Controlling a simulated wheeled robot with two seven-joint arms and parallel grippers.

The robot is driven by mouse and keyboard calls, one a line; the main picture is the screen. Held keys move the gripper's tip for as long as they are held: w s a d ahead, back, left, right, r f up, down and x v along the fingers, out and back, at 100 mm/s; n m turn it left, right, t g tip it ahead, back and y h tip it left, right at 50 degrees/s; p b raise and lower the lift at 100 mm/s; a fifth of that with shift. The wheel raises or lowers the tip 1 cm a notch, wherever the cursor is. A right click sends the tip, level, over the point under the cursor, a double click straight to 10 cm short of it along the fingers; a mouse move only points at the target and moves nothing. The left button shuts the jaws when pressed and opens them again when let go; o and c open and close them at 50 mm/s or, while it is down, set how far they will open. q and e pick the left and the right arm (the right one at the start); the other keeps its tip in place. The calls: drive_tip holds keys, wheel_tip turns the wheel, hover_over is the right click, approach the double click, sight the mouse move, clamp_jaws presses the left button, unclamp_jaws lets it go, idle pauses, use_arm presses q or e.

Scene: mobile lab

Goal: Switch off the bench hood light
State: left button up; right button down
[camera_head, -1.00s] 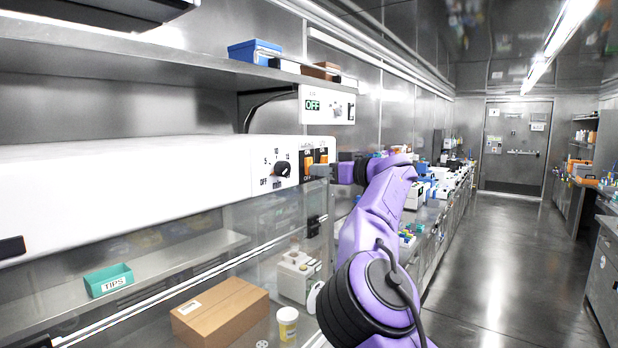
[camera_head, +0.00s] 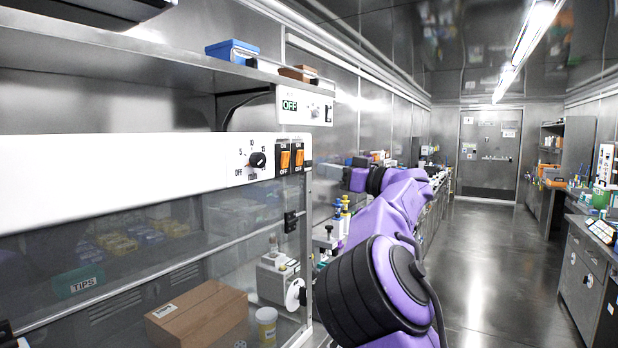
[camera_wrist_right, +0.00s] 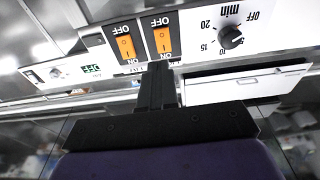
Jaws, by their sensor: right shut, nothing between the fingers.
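The white bench hood (camera_head: 100,180) fills the left of the head view. Its panel has a black timer knob (camera_head: 257,160) and two orange rocker switches, a left one (camera_head: 284,159) and a right one (camera_head: 299,157). Both switches show upside down in the wrist view (camera_wrist_right: 125,43), (camera_wrist_right: 161,40), with ON and OFF labels. My right gripper (camera_wrist_right: 160,72) is shut and empty, with its tips close below the switches in that picture. I cannot tell whether it touches the panel. The hood's inside is dim. My left gripper is not in view.
Behind the glass stand a cardboard box (camera_head: 197,318), a TIPS box (camera_head: 79,283) and a lidded jar (camera_head: 266,325). A white control box (camera_head: 304,106) reading OFF hangs above the switches. The aisle floor (camera_head: 490,260) is clear.

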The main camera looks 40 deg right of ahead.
use_arm(q)
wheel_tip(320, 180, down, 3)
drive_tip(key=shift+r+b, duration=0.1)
drive_tip(key=shift+b, duration=0.85)
use_arm(e)
drive_tip(key=v, duration=0.4)
drive_tip(key=shift+s+f, duration=0.3)
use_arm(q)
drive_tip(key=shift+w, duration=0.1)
use_arm(e)
drive_tip(key=shift+w, duration=0.1)
